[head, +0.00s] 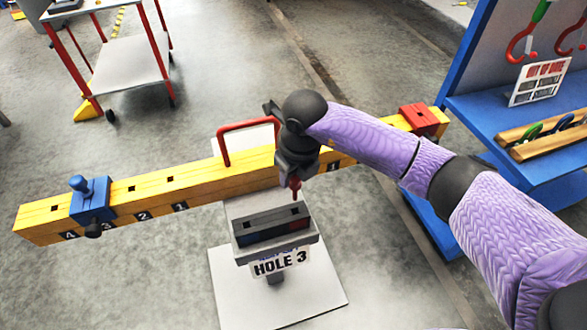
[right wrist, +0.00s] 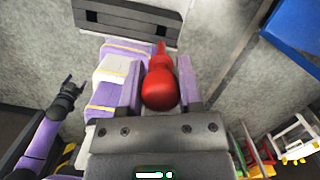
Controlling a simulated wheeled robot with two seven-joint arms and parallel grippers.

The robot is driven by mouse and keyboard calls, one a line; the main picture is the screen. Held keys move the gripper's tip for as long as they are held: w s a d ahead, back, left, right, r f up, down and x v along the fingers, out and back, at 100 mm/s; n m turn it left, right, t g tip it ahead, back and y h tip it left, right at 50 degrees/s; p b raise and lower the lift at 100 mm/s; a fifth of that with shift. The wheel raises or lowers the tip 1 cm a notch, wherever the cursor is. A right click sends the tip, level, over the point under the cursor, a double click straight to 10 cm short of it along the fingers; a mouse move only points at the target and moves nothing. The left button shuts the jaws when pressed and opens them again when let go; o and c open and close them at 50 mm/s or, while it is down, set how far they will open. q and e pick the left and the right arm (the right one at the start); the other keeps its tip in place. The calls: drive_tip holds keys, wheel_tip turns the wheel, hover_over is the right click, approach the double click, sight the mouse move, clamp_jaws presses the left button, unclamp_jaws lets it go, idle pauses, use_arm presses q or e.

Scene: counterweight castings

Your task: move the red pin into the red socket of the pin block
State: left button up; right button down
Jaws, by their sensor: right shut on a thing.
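The red pin (head: 295,186) is held by my right gripper (head: 296,176), with its narrow end down. In the right wrist view the pin (right wrist: 160,88) sits between the two fingers (right wrist: 160,95), its rounded end toward the camera. The dark grey pin block (head: 258,238) stands on a pedestal below, with square holes in its top. The pin's lower end appears just above the right hole (head: 295,211), near a dark red patch on the block's front; a gap seems to remain. The block (right wrist: 128,20) is also at the top of the wrist view. My left gripper (right wrist: 69,90) shows there, fingers apart, empty.
A long yellow beam (head: 150,190) with numbered holes lies behind the block. It carries a blue slider (head: 91,200), a red handle (head: 223,148) and a red block (head: 420,119). A blue rack (head: 480,105) stands at right. A "HOLE 3" sign (head: 280,263) hangs on the block's front.

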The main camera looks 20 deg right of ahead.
sight(294, 199)
drive_tip(key=shift+f+b, duration=1.1)
drive_tip(key=shift+f, duration=0.55)
drive_tip(key=shift+f+b, duration=2.2)
drive_tip(key=shift+f, duration=0.75)
drive_tip(key=shift+c, duration=1)
unclamp_jaws()
drive_tip(key=r, duration=0.3)
drive_tip(key=s+r+p, duration=0.1)
drive_tip(key=r, duration=0.2)
drive_tip(key=r+p, duration=0.1)
drive_tip(key=r, duration=0.2)
drive_tip(key=shift+s+d, duration=0.15)
drive_tip(key=shift+d, duration=0.05)
drive_tip(key=shift+s+r, duration=0.1)
drive_tip(key=shift+r, duration=0.3)
